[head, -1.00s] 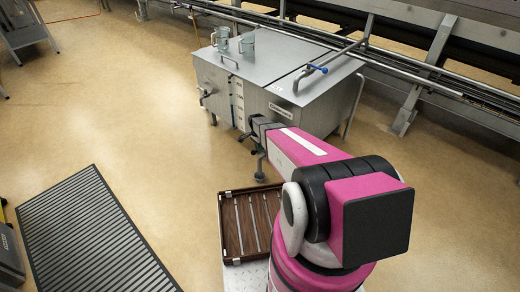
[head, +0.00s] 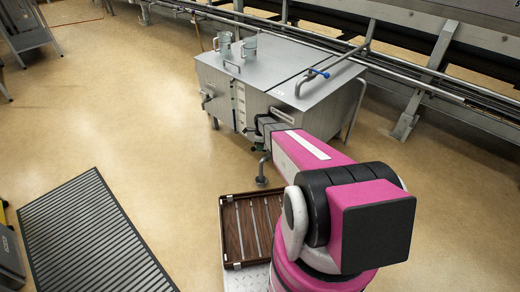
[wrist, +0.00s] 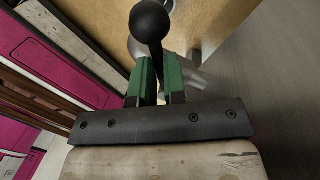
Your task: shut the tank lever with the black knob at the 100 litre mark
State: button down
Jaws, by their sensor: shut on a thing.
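The grey metal tank (head: 215,85) stands ahead of me, with a white scale strip (head: 241,103) on its front; its marks are too small to read. My gripper is at the tank's lower front, partly hidden by my arm in the head view. In the wrist view, the lever's black ball knob (wrist: 150,20) on a dark rod shows just beyond the green fingertips. My gripper (wrist: 158,80) is shut on the lever, its fingers on both sides of the rod. A metal outlet pipe (head: 262,170) comes down below the gripper.
A brown slatted wooden tray (head: 232,240) lies close in front of my base. A ribbed dark floor mat (head: 95,235) is at the left. The floor left of the tank is clear.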

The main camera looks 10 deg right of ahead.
jog(key=shift+w+m, duration=0.1)
jog(key=shift+m, duration=0.2)
jog(key=c, duration=1.2)
grip_release()
jog(key=shift+o, duration=0.2)
jog(key=shift+r, duration=0.3)
notch_tip(320, 180, up, 4)
jog(key=shift+r, duration=0.1)
jog(key=s+a+r, duration=0.6)
jog(key=a, duration=0.4)
jog(key=shift+r, duration=0.1)
